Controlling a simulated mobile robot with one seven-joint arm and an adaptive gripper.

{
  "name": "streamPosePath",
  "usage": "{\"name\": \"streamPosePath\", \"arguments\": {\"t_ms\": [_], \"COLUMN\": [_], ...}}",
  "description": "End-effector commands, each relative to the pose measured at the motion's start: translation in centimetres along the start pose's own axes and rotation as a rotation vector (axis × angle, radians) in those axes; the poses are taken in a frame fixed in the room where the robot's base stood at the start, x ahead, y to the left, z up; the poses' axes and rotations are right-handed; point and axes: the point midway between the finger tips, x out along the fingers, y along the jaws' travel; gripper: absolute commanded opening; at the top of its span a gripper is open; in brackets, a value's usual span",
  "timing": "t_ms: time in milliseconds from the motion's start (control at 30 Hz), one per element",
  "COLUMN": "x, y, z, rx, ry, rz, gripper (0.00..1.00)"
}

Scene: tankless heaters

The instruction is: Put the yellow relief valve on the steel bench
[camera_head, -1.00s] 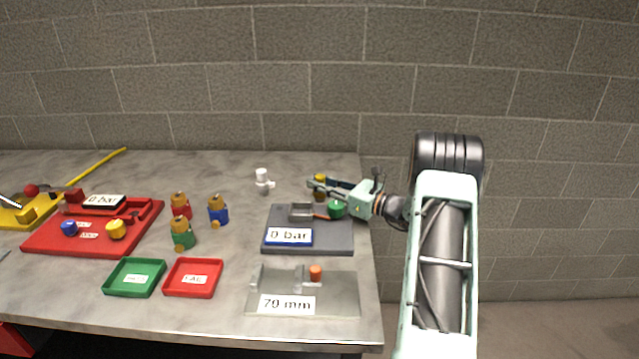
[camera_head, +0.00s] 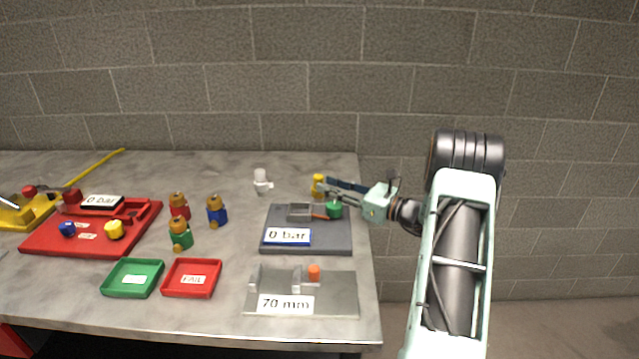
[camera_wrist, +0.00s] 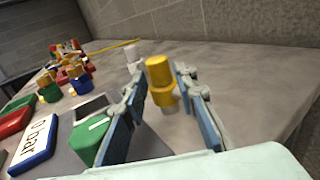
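The yellow relief valve (camera_head: 318,186) stands upright on the steel bench (camera_head: 225,300), behind the grey test plate near the bench's right end. In the wrist view the valve (camera_wrist: 160,82) is a yellow cylinder with a wider lower part and a paler foot. My gripper (camera_head: 326,186) reaches in from the right, with its fingertips beside the valve. In the wrist view my gripper (camera_wrist: 157,82) is open, with one finger on each side of the line to the valve. The fingers stand apart and the valve is near the tips, not gripped.
The grey plate (camera_head: 340,242) with a "0 bar" display and green knob (camera_head: 334,210) lies just in front of the valve. A white fitting (camera_head: 262,182) stands to its left. Green (camera_head: 133,292) and red (camera_head: 191,293) trays and several coloured valves are farther left.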

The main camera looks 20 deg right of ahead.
Motion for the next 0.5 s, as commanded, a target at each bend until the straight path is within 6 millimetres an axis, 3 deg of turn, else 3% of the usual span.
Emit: {"name": "streamPosePath", "arguments": {"t_ms": [200,500], "x": [-4.8,-7.7], "y": [-0.1,0.1], "z": [0.0,0.0], "rx": [0.001,0.001], "ry": [0.000,0.000], "rz": [-0.003,0.001], "gripper": [0.27,0.27]}}
